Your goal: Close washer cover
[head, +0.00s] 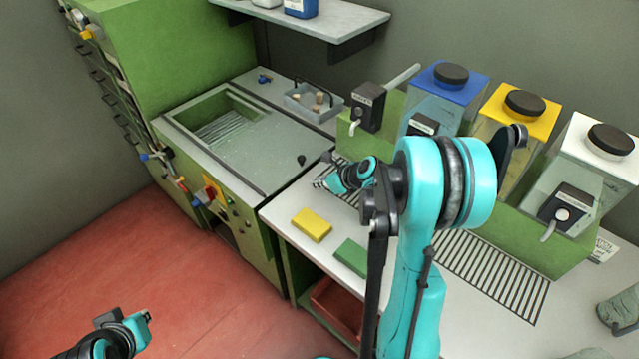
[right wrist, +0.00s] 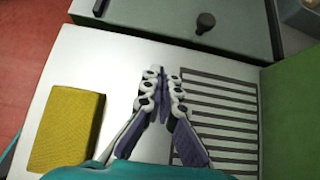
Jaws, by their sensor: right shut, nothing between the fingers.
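The washer (head: 172,132) is a green cabinet with a pale top at the left of the counter in the head view. Its grey flat cover (head: 268,152) has a black knob (head: 301,160) near the right edge. An opening with ribbed slats (head: 222,128) shows at the left, uncovered. In the right wrist view the cover (right wrist: 170,25) and knob (right wrist: 205,22) are at the top. My right gripper (head: 320,183) is shut and empty above the white counter, in front of the knob and apart from it; its fingertips meet in the wrist view (right wrist: 161,70).
A yellow sponge (head: 312,225) and a green block (head: 351,257) lie on the counter (head: 290,208). A slatted drain (head: 495,270) lies before several dispensers. A grey tray (head: 325,111) with corks stands behind the washer. A shelf (head: 320,28) hangs above.

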